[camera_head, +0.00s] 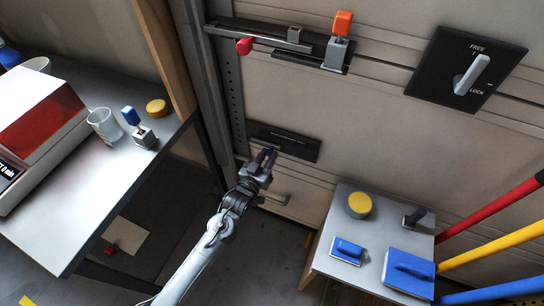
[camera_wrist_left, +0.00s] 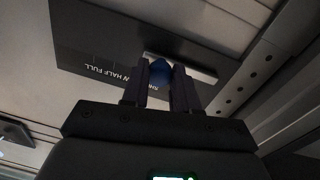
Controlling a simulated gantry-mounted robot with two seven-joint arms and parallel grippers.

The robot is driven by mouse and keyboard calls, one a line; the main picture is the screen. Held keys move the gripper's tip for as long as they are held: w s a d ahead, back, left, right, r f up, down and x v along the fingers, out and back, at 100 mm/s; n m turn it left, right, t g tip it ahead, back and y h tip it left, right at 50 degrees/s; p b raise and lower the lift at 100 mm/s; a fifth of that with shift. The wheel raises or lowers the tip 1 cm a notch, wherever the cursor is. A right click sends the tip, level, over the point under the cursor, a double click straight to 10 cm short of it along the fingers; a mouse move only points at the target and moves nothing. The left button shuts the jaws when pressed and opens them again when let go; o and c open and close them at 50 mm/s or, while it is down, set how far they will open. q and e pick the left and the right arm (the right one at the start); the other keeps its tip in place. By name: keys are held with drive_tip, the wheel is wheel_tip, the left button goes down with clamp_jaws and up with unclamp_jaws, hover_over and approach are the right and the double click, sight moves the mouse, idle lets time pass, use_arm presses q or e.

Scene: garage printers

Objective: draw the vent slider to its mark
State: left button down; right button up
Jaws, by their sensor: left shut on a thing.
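The vent slider is a dark panel (camera_head: 300,146) low on the wall, which also shows in the wrist view (camera_wrist_left: 100,40). It bears a row of lettering in which "HALF" and "FULL" can be read, and a pale slot (camera_wrist_left: 203,75). A blue knob (camera_wrist_left: 160,71) sits at one end of the visible slot. My left gripper (camera_head: 266,155) reaches the left part of the panel and is shut on the blue knob, with a finger on each side. The fingers hide part of the lettering and slot. My right gripper is not in view.
Above are a rail with a red knob (camera_head: 244,46) and an orange-topped latch (camera_head: 339,43), and a FREE/LOCK switch (camera_head: 472,76). A left bench (camera_head: 75,220) holds a printer, a cup and small items. A small table (camera_head: 330,255) stands at lower right beside coloured poles.

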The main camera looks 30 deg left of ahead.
use_arm(q)
drive_tip(key=c, duration=1.1)
unclamp_jaws()
drive_tip(key=shift+a, duration=0.25)
drive_tip(key=shift+o, duration=1.2)
drive_tip(key=shift+a, duration=0.1)
drive_tip(key=shift+s+d, duration=0.1)
drive_tip(key=shift+d, duration=0.1)
drive_tip(key=shift+s, duration=0.2)
drive_tip(key=s+p, duration=0.4)
drive_tip(key=s, duration=0.6)
drive_tip(key=shift+s+a, duration=0.15)
drive_tip(key=shift+s, duration=0.05)
